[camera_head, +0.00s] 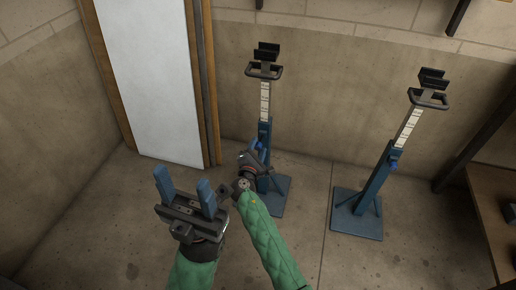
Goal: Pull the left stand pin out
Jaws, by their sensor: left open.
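The left stand (264,100) is a blue post with a white scale strip, a dark handle and a cradle on top, upright on a blue base plate. My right gripper (257,150) is at the middle of this post, at about the height of the pin. The gripper and post overlap there, so the left stand pin is hidden or cannot be told apart from the fingers, and I cannot tell if the jaws are closed on it. My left gripper (184,182) is open and empty, its two blue fingers pointing up, left of the stand.
A similar right stand (377,180) stands apart to the right, with a small blue pin (393,165) on its post. A white panel with wooden edges (155,80) is against the wall at left. A wooden shelf (495,215) is at the right edge. Concrete floor between is clear.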

